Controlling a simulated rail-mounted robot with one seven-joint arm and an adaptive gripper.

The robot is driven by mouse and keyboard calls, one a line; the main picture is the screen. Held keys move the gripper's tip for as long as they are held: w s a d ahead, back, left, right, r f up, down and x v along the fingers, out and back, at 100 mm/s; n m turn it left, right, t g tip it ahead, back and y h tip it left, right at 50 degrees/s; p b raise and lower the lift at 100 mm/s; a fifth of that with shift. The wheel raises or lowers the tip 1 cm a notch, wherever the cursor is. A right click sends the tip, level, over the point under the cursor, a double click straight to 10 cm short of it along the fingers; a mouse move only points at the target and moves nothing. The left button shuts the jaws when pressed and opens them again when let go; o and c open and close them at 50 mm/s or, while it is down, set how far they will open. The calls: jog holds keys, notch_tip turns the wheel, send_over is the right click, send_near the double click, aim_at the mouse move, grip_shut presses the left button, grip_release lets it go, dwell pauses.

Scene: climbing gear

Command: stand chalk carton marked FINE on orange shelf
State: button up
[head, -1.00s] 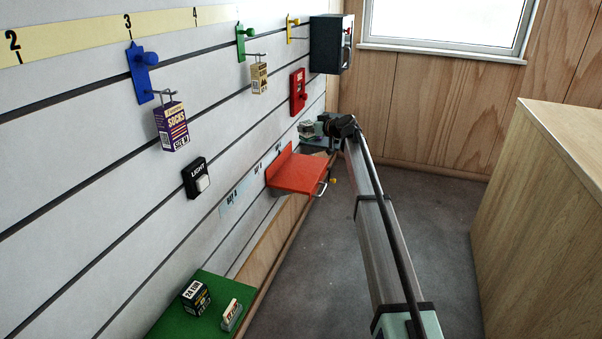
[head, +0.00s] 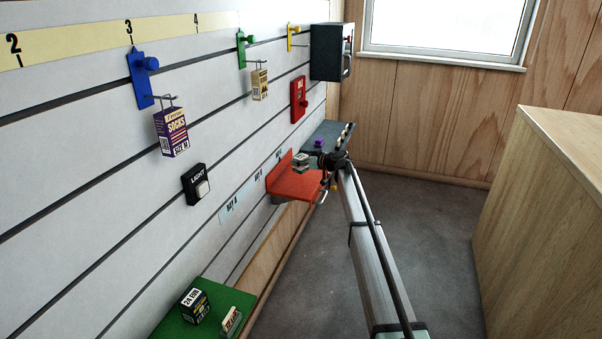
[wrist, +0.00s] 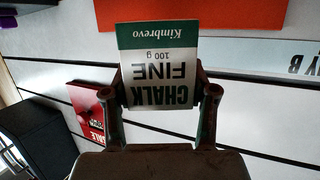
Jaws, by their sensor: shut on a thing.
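The chalk carton marked FINE (wrist: 158,72), white with a green band, is between the fingers of my gripper (wrist: 160,98) in the wrist view, its print upside down there. In the head view the carton (head: 301,161) is small, held by my gripper (head: 313,160), and overlaps the far part of the orange shelf (head: 291,186). I cannot tell whether it is over the shelf or touching it. The shelf's bare surface shows in front of the carton. An orange surface, likely this shelf (wrist: 200,14), crosses the top of the wrist view.
A grey shelf (head: 326,133) with small items lies beyond the orange one. A green shelf (head: 212,291) with a dark carton (head: 194,304) is nearest. The orange shelf's visible top looks clear.

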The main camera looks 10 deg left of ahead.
aim_at(305, 171)
jog(key=shift+f, duration=2.6)
jog(key=shift+f+b, duration=0.15)
jog(key=shift+b, duration=0.15)
jog(key=o, duration=1.4)
jog(key=shift+c, duration=0.2)
